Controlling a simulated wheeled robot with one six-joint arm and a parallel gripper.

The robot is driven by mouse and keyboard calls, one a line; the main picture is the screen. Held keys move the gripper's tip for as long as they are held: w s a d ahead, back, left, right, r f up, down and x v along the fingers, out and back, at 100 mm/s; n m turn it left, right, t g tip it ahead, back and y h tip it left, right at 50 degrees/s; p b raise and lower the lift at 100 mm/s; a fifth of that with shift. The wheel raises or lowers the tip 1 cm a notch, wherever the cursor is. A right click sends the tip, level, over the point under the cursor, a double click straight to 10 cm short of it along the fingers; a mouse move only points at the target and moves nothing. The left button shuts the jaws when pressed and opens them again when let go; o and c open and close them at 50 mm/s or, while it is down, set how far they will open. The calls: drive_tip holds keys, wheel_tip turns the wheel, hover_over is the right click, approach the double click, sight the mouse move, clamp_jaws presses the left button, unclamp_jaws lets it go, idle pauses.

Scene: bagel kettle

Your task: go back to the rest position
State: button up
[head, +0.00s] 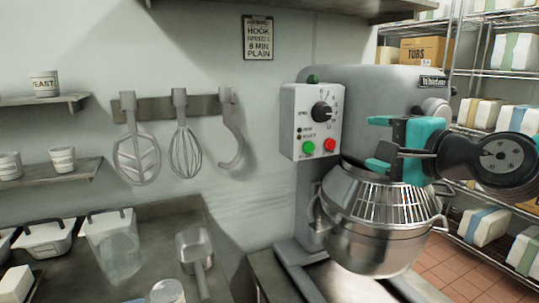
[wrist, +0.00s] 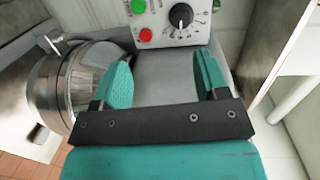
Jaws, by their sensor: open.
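My gripper (head: 376,143) has teal fingers and is at the right of the head view, in front of the grey mixer (head: 385,85) and above its bowl (head: 375,235). Its fingers point left, toward the white control panel (head: 311,120). In the wrist view the two fingers (wrist: 163,78) stand wide apart with nothing between them. The panel has a black dial (head: 322,112), a green button (head: 308,147) and a red button (head: 330,145). The panel (wrist: 178,32) lies beyond the fingertips in the wrist view. The wire guard (head: 385,190) sits over the bowl.
A whisk (head: 185,150), a flat beater (head: 137,155) and a dough hook (head: 232,140) hang on the wall. A counter (head: 155,212) with tubs and a scoop (head: 194,255) is at lower left. Wire shelves (head: 470,72) with boxes stand at right, close to my arm.

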drive_tip(key=s+a+f+n+g+y, duration=0.1)
drive_tip(key=s+a+f+n+g, duration=0.75)
drive_tip(key=s+n, duration=0.2)
drive_tip(key=s+f+n+g+h, duration=0.3)
drive_tip(key=s+f+n+g, duration=0.1)
drive_tip(key=s+n+g, duration=0.3)
drive_tip(key=s+n, duration=0.2)
drive_tip(key=s, duration=0.1)
drive_tip(key=shift+s+d+f+n, duration=0.15)
drive_tip(key=shift+s+f+n, duration=0.05)
drive_tip(key=shift+s+n, duration=0.2)
